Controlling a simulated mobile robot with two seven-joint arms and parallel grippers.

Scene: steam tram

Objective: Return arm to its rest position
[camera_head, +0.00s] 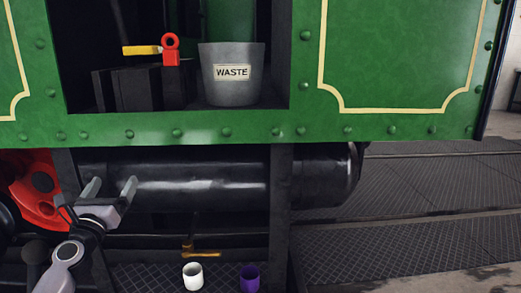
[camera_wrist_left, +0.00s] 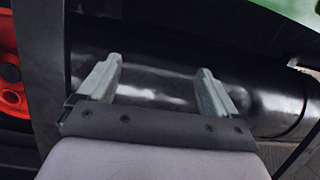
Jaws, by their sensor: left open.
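My left gripper (camera_head: 110,188) is at the left of the head view, in front of the black cylindrical tank (camera_head: 215,184) under the green tram body. Its two fingers are apart with nothing between them. In the left wrist view the open fingers (camera_wrist_left: 155,82) point at the glossy black tank (camera_wrist_left: 265,92); whether they touch it I cannot tell. My left arm comes up from the lower left corner of the head view. My right gripper is in neither view.
A white cup (camera_head: 193,276) and a purple cup (camera_head: 249,278) stand low in front. A red wheel (camera_head: 32,190) is at left.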

